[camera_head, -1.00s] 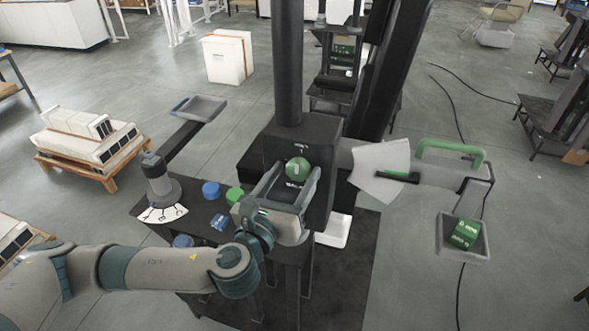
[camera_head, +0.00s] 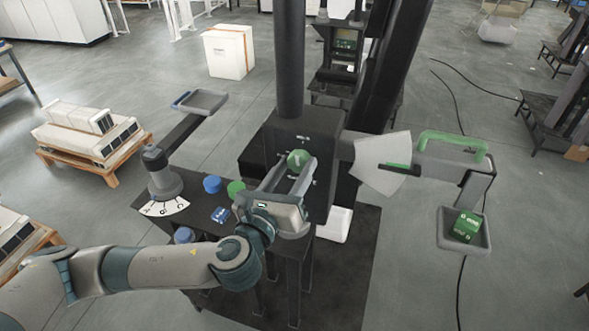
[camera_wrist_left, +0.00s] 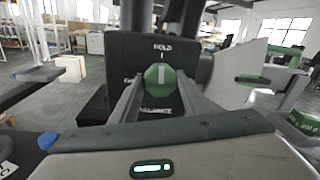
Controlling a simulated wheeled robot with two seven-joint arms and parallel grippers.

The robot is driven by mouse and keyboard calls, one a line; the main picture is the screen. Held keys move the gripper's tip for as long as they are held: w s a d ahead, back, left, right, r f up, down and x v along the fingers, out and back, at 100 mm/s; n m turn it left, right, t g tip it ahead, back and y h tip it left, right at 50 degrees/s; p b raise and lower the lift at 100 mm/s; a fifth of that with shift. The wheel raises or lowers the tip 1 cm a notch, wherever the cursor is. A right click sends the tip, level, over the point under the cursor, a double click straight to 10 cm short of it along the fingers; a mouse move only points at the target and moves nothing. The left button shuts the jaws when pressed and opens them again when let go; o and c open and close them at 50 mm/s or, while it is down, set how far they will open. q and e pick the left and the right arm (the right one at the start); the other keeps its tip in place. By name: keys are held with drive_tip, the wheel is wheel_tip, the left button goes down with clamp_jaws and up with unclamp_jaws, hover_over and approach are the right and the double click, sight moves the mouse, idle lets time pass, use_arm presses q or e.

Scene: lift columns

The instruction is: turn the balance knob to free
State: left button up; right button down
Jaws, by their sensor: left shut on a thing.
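The green round knob (camera_head: 300,159) sits on the front of the dark box on the column. It also shows in the left wrist view (camera_wrist_left: 160,77), with a pale upright stripe. A label reading HOLD (camera_wrist_left: 162,47) is above it, with a short white tick. Another label lies below it, partly hidden, and the one at its left is cut off by a finger. My left gripper (camera_head: 296,167) reaches it from the front, one finger on each side, shut on the knob. My right gripper is not in view.
A dark table with blue and green round pieces (camera_head: 212,184) and a lettered dial (camera_head: 163,207) stands left of the box. A grey pan (camera_head: 200,101) extends at the left. At the right are a pale fan-shaped plate (camera_head: 381,163) and a tray (camera_head: 484,237) holding a green block (camera_head: 466,226).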

use_arm(q)
drive_tip(key=n+b, duration=0.1)
drive_tip(key=n, duration=0.2)
drive_tip(key=shift+f, duration=0.15)
drive_tip(key=n, duration=0.2)
drive_tip(key=n+b, duration=0.1)
drive_tip(key=n, duration=0.2)
drive_tip(key=shift+t+y, duration=0.3)
drive_tip(key=n, duration=0.4)
drive_tip(key=shift+n, duration=0.4)
drive_tip(key=shift+d+n+t+y, duration=0.1)
drive_tip(key=shift+n+t+y, duration=0.25)
drive_tip(key=shift+n, duration=2.05)
drive_tip(key=o, duration=1.1)
drive_tip(key=shift+c, duration=0.2)
